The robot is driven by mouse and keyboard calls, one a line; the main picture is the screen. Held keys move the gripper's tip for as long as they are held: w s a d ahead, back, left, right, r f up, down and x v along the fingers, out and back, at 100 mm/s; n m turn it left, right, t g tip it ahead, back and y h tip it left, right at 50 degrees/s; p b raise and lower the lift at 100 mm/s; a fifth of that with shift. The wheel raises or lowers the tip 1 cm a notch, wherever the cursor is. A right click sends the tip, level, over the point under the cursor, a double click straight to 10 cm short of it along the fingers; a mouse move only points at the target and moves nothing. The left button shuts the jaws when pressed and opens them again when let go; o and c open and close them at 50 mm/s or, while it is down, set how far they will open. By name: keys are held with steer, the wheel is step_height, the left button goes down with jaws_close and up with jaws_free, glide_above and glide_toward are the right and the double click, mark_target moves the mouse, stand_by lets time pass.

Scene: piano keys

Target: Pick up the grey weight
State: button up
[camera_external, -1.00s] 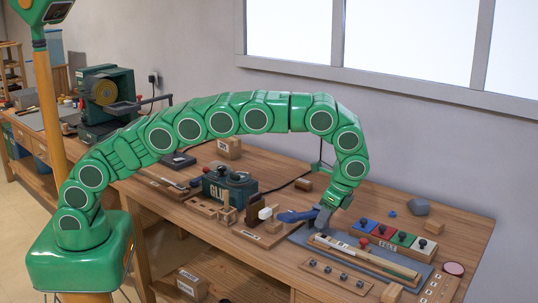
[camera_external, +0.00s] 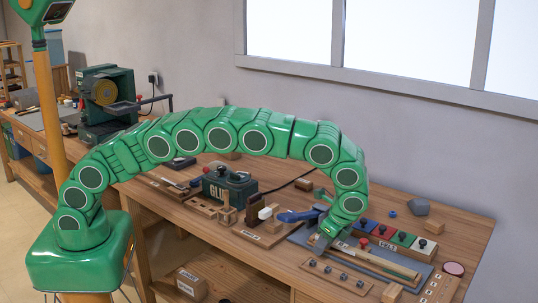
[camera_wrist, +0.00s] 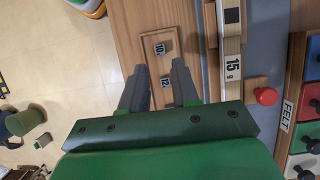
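Several small grey weights sit in a row on a wooden strip (camera_external: 318,265) near the bench's front edge. In the wrist view two grey cubes show on this strip (camera_wrist: 150,37), one marked 10 (camera_wrist: 165,48) and one marked 12 (camera_wrist: 167,82). Which one the task means cannot be told. My gripper (camera_wrist: 160,85) is open, and its two fingers stand on either side of the cube marked 12 in the picture. Its height above the cube is unclear. In the external view my gripper (camera_external: 319,243) is low at the strip's back left, its fingertips partly hidden.
A long wooden bar (camera_wrist: 231,40) labelled 15 g lies on a grey mat beside the strip. A blue-handled tool (camera_external: 297,216) and the glue box (camera_external: 229,186) are left.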

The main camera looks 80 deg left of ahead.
mark_target(312, 260)
steer(key=shift+x, duration=3.25)
steer(key=shift+s+a+r, duration=0.1)
steer(key=shift+a, duration=0.05)
steer(key=shift+c, duration=0.3)
jaws_close()
